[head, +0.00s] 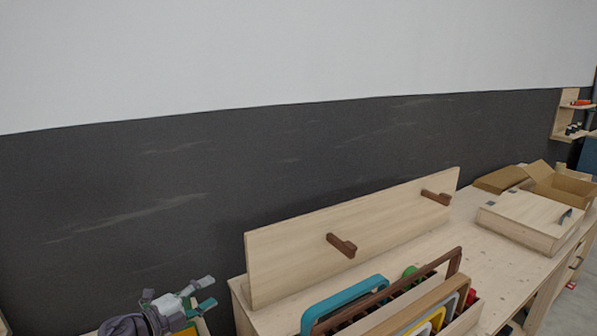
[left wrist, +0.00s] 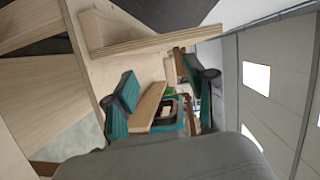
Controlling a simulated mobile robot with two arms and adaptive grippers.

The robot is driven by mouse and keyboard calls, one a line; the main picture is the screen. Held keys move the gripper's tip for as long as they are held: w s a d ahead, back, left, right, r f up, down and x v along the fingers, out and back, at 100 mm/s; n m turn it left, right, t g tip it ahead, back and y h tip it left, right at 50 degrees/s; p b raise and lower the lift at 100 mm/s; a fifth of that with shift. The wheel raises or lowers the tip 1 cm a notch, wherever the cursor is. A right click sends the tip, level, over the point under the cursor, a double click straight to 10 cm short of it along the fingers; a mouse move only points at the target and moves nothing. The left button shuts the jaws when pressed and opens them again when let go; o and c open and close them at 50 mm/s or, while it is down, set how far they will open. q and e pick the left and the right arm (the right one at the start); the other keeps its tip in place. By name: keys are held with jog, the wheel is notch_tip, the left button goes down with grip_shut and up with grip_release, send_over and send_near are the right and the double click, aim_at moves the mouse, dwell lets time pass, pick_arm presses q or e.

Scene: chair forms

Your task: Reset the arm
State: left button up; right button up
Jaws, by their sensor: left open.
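My left gripper (head: 206,293) is at the bottom left of the head view, to the left of the workbench. Its two teal-tipped fingers are apart, with nothing seen between them. In the left wrist view the fingers of the left gripper (left wrist: 157,78) are also spread, with the bench and its wooden parts beyond them. My right gripper is in neither view.
The workbench (head: 497,254) bears an upright board (head: 300,247) with two brown pegs. A tool rack (head: 405,306) stands in front of it. A wooden case (head: 525,216) and an open cardboard box (head: 562,188) lie at right. Bare bench top shows between.

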pick_arm(q)
jog(key=s+d+f+n+g+y, duration=0.1)
jog(key=s+f+n+g+y, duration=0.25)
jog(key=s+n, duration=0.75)
jog(key=s+f+n+g+y, duration=0.3)
jog(key=s+f+n+y, duration=0.15)
jog(key=s, duration=1.25)
jog(key=s+d+f+n+g+y, duration=0.1)
jog(key=s+f+n+g+y, duration=0.4)
jog(key=s, duration=1)
notch_tip(320, 180, down, 31)
jog(key=n+h+b, duration=0.2)
jog(key=n+b, duration=0.1)
jog(key=b, duration=0.3)
jog(key=s+a+f+b, duration=0.2)
jog(key=s+f+b, duration=0.2)
jog(key=s+f, duration=1.3)
notch_tip(320, 180, down, 4)
jog(key=shift+s+a+f+m, duration=0.15)
jog(key=shift+s+a+m, duration=0.1)
jog(key=shift+a+m, duration=0.15)
